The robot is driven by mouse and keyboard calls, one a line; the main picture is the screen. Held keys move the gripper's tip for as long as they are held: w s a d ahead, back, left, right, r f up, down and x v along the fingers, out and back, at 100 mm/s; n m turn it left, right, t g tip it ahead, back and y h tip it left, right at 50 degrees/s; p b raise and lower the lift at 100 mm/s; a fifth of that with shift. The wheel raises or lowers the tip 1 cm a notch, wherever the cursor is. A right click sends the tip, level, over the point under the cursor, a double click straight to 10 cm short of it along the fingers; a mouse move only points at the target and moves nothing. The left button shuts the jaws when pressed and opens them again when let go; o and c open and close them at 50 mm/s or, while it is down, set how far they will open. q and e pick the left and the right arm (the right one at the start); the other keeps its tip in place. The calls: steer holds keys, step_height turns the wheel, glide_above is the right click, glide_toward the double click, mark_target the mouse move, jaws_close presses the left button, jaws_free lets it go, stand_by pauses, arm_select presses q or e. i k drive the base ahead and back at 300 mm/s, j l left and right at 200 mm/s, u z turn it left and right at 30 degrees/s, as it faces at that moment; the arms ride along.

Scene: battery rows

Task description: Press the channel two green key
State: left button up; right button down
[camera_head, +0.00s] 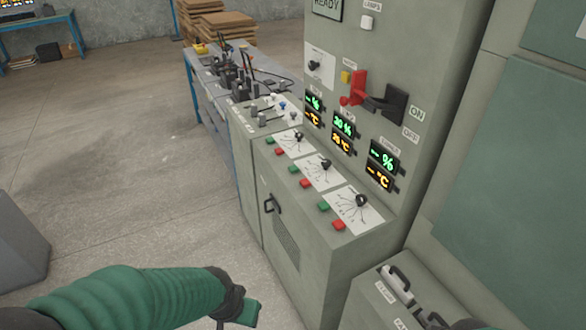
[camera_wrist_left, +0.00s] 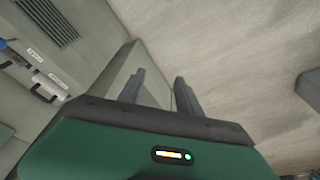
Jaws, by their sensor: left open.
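The sloped console panel (camera_head: 313,168) in the head view carries three dial plates, each with a green key beside a red key. The middle pair, at the middle dial, has a green key (camera_head: 294,169) and a red key (camera_head: 305,183). I cannot read any channel label, but the middle displays (camera_head: 342,134) are lit with numbers. My left gripper (camera_wrist_left: 160,90) is open and empty in the wrist view, its two fingers apart. In the head view its green hand is low at the bottom, left of the console and away from the keys. My right gripper is not in view.
The near green key (camera_head: 324,206) and far green key (camera_head: 269,140) flank the middle one. A low cabinet with a handle (camera_head: 397,284) stands at lower right. Open floor (camera_head: 120,180) lies left.

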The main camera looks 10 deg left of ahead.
mark_target(293, 168)
steer(key=i+j+z, duration=0.4)
steer(key=j, duration=0.2)
steer(key=i+j+z, duration=0.2)
steer(key=j, duration=0.15)
steer(key=i+j+z, duration=0.2)
steer(key=j, duration=0.15)
steer(key=j+z, duration=0.2)
steer(key=j, duration=0.15)
steer(key=i+j, duration=0.05)
